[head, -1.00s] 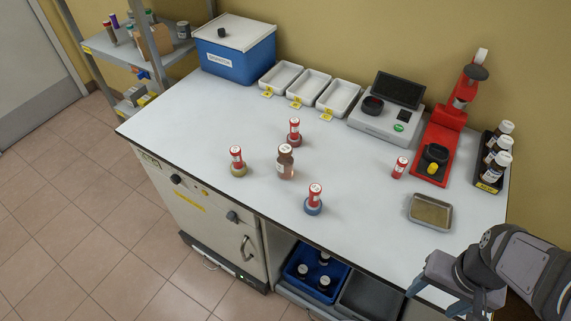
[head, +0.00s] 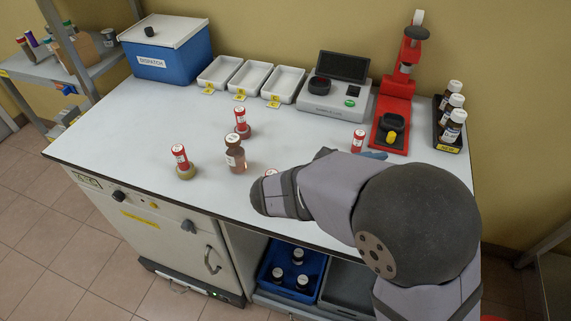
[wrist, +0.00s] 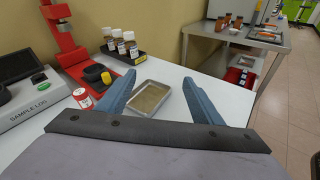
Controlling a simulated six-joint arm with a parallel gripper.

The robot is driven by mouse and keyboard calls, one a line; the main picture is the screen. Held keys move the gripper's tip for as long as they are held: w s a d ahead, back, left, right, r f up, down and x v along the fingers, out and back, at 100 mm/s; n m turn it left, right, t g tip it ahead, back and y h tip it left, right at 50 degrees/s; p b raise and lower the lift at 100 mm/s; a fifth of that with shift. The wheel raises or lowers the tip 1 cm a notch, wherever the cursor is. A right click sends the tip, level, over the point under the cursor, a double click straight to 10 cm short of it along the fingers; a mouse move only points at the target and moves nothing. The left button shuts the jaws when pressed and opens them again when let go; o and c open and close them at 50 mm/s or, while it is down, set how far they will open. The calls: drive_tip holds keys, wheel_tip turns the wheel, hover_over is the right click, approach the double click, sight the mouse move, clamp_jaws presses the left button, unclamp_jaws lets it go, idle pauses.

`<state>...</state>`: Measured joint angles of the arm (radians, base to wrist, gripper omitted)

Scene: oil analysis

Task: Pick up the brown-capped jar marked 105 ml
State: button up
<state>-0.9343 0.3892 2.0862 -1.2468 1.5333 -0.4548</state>
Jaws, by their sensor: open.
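A brown-capped jar (head: 235,156) with pinkish content and a white label stands upright on the white bench in the head view. Its label is too small to read. Several amber bottles (head: 451,118) stand in a black rack at the right; they also show in the wrist view (wrist: 120,43), markings unreadable. My gripper (wrist: 162,84) is open and empty, its blue fingers spread on either side of a metal tray. In the head view my arm hides most of it, and it lies to the right of the brown-capped jar, apart from it.
Red-topped containers stand near the jar, at its left (head: 181,160) and behind it (head: 241,121); one in front is mostly hidden by my arm. A red press (head: 398,95), a scale (head: 335,90), white trays (head: 247,79) and a blue box (head: 168,55) line the back.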

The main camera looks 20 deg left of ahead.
drive_tip(key=a+r+n+t+y+b, duration=0.3)
drive_tip(key=a+n+t, duration=0.5)
drive_tip(key=a, duration=0.8)
drive_tip(key=n+t+y+b, duration=0.3)
drive_tip(key=n+t+y, duration=0.1)
drive_tip(key=t+y, duration=0.15)
hover_over(230, 159)
drive_tip(key=s+d, duration=0.5)
drive_tip(key=d, duration=0.1)
drive_tip(key=a+f+g+p, duration=0.1)
drive_tip(key=a+f+p, duration=0.1)
drive_tip(key=a+f+g+y+p, duration=0.1)
drive_tip(key=a+f+g+p, duration=0.1)
drive_tip(key=f, duration=0.1)
drive_tip(key=a+f+g+p, duration=0.1)
drive_tip(key=a+f+g, duration=0.1)
drive_tip(key=shift+w+f+m+y+p, duration=0.1)
drive_tip(key=shift+f+m+y+p, duration=0.1)
drive_tip(key=shift+m+y+p, duration=0.2)
drive_tip(key=shift+a+f, duration=0.15)
drive_tip(key=shift+f, duration=0.35)
drive_tip(key=shift+w+d+f+p, duration=0.15)
drive_tip(key=shift+w+p, duration=0.45)
drive_tip(key=shift+w, duration=1.25)
drive_tip(key=shift+w+d+p, duration=0.1)
drive_tip(key=shift+w+p, duration=0.45)
drive_tip(key=shift+w, duration=1.25)
drive_tip(key=c, duration=1.2)
